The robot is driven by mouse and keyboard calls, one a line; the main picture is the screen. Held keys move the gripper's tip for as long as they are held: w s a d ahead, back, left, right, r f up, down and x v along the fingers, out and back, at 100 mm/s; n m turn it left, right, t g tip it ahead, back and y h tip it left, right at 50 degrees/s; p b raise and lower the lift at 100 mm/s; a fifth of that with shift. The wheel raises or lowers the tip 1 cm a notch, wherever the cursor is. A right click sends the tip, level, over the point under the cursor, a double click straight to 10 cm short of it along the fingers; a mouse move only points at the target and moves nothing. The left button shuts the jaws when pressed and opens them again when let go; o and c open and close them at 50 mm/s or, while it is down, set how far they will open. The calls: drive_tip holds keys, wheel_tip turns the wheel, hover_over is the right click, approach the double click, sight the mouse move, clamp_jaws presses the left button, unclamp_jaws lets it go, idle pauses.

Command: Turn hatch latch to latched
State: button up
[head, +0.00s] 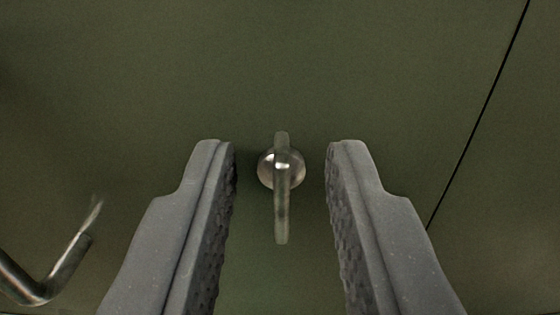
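The hatch latch (282,210) is a small metal handle on a round, shiny boss, in the middle of the head view. Its narrow bar stands upright in the picture, with the longer end pointing down. My gripper (281,160) is open, with one grey ridged finger on each side of the latch. There is a clear gap between the latch and each finger, and neither appears to touch it. The fingertips reach about the height of the boss in the picture.
The latch is on a flat, dark green panel (300,70). A thin dark seam (478,125) runs diagonally across the panel at right. A bent metal handle or rod (60,275) stands out at lower left, outside the left finger.

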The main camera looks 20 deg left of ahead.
clamp_jaws()
